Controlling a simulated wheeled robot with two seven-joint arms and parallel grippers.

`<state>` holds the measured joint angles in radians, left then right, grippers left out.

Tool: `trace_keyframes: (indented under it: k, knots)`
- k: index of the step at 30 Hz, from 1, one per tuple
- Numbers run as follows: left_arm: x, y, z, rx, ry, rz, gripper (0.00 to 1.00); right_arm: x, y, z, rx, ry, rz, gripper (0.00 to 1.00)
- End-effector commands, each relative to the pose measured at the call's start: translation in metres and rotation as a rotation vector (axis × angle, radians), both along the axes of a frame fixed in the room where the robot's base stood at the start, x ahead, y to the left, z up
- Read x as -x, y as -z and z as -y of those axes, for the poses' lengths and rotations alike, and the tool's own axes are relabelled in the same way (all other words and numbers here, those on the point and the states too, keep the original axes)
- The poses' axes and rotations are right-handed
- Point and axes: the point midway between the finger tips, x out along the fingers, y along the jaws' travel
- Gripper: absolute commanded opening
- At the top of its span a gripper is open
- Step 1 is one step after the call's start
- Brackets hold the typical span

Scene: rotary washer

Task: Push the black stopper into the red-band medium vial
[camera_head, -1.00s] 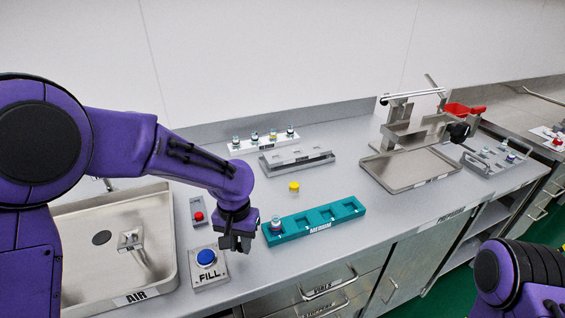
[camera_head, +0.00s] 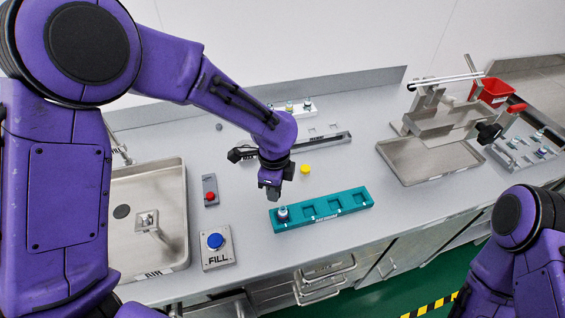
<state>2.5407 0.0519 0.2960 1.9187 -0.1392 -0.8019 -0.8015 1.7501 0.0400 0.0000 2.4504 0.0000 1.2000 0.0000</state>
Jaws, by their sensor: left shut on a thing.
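My left gripper (camera_head: 271,192) points down just above and behind the left end of the teal medium rack (camera_head: 345,208). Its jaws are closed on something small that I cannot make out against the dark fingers. A small vial (camera_head: 283,213) stands upright in the rack's leftmost slot, just below and right of the fingertips and apart from them. Its band colour is too small to tell. I cannot pick out the black stopper for certain. My right arm is at the lower right, with its gripper out of view.
A yellow cap (camera_head: 306,169) lies on the bench behind the rack. The FILL button (camera_head: 215,241) and a red button (camera_head: 210,196) are to the left, beside the sink (camera_head: 150,262). A metal tray (camera_head: 428,180) stands at right. White and grey racks are behind my arm.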

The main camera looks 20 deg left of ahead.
Motion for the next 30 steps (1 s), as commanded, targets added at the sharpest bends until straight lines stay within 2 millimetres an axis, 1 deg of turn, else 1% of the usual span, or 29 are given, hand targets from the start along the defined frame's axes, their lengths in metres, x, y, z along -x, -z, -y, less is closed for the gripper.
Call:
trace_keyframes:
  k: [1, 3, 6, 9, 12, 17, 22, 24, 30]
  knots:
    - [0.003, -0.023, 0.005, 0.003, 0.157, -0.004, 0.0, 0.0, -0.027, 0.0, 0.0, 0.0, 0.0, 0.43]
    - [0.005, -0.032, 0.012, 0.006, 0.383, -0.004, 0.0, 0.0, -0.041, 0.0, 0.0, 0.0, 0.0, 0.43]
    - [0.008, -0.039, 0.019, 0.01, 0.621, -0.003, 0.0, 0.0, -0.052, 0.0, 0.0, 0.0, 0.0, 0.43]
    - [0.009, -0.04, 0.022, 0.012, 0.749, -0.001, 0.0, 0.0, -0.056, 0.0, 0.0, 0.0, 0.0, 0.43]
    - [0.009, -0.037, 0.023, 0.012, 0.788, -0.001, 0.0, 0.0, -0.054, 0.0, 0.0, 0.0, 0.0, 0.43]
    - [0.01, -0.028, 0.023, 0.011, 0.787, -0.001, 0.0, 0.0, -0.048, 0.0, 0.0, 0.0, 0.0, 0.43]
    - [0.01, -0.014, 0.023, 0.011, 0.787, -0.001, 0.0, 0.0, -0.04, 0.0, 0.0, 0.0, 0.0, 0.43]
    - [0.009, -0.006, 0.023, 0.011, 0.786, 0.001, 0.0, 0.0, -0.03, 0.0, 0.0, 0.0, 0.0, 0.43]
    - [0.009, 0.009, 0.023, 0.011, 0.785, 0.001, 0.0, 0.0, -0.013, 0.0, 0.0, 0.0, 0.0, 0.43]
